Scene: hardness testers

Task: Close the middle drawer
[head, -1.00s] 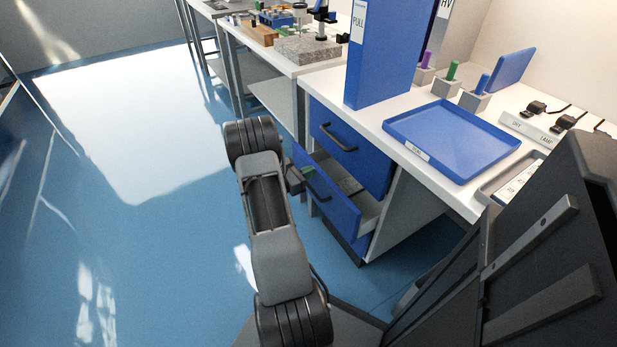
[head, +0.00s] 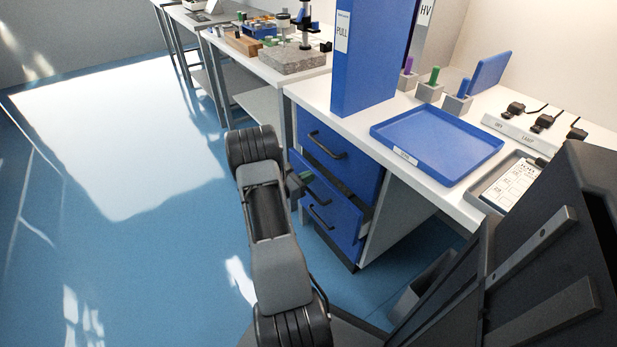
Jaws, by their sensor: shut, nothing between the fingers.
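The blue drawer unit stands under the white bench. Its middle drawer (head: 325,203) is out by a small amount, with its black handle on the front. The top drawer (head: 340,160) and the bottom drawer (head: 331,229) look shut. My gripper (head: 302,181) is at the left end of the middle drawer's front, shut and holding nothing. It appears to be against or very close to that front; contact cannot be made out. My arm hides part of the gripper.
The white bench top (head: 350,124) above holds a blue tray (head: 437,143), a tall blue PULL binder (head: 372,60) and several small blocks with coloured pegs. A grey bin (head: 412,297) stands on the floor at right. The blue floor at left is clear.

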